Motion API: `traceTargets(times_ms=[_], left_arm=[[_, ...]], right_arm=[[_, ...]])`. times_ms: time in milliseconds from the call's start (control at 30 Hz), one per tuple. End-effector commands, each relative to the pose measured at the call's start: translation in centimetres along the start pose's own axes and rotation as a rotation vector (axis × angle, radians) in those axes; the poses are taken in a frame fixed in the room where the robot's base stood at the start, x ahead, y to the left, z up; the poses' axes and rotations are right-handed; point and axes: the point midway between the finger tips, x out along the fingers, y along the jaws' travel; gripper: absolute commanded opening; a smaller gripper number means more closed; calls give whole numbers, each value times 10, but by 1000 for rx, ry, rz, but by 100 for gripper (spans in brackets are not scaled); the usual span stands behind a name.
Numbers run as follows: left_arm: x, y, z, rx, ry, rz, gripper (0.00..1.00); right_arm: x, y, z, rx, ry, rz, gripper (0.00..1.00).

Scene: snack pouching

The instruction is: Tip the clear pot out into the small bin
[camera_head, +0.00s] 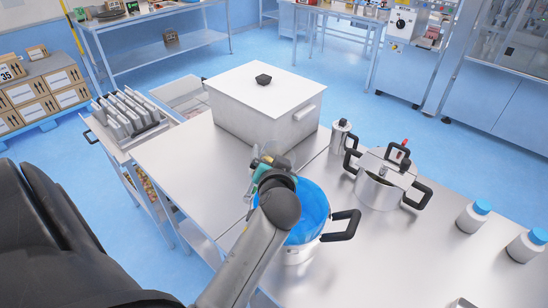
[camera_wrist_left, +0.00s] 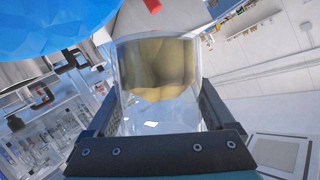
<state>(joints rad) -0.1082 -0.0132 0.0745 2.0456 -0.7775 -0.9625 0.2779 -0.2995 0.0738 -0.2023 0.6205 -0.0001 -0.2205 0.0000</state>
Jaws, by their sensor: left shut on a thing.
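The clear pot (camera_wrist_left: 133,95) is between the two fingers of my left gripper (camera_wrist_left: 155,115) in the left wrist view, which is shut on it. Yellowish-brown contents (camera_wrist_left: 158,68) show through its wall. In the head view the left gripper (camera_head: 268,165) is just beyond and above the small bin, and the pot is mostly hidden or too faint to outline. The liner also shows at upper left in the left wrist view (camera_wrist_left: 45,25). My right gripper is not in view.
A large white lidded box (camera_head: 262,105) stands behind the gripper. A steel pot with black handles (camera_head: 380,190) and a metal canister (camera_head: 341,135) stand to the right. Blue-capped bottles (camera_head: 473,216) are farther right. The steel table (camera_head: 175,155) is bare left of the bin.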

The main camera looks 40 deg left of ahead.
Motion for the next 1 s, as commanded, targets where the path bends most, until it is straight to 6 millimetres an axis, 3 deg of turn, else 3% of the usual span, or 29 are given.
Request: traceTargets(times_ms=[467,800,1000], left_arm=[[13,6,30,429,3,-180,28],[19,21,45,886,2,-370,28],[14,30,32,1235,0,-515,28]], right_arm=[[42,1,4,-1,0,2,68],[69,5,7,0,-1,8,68],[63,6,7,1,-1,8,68]])
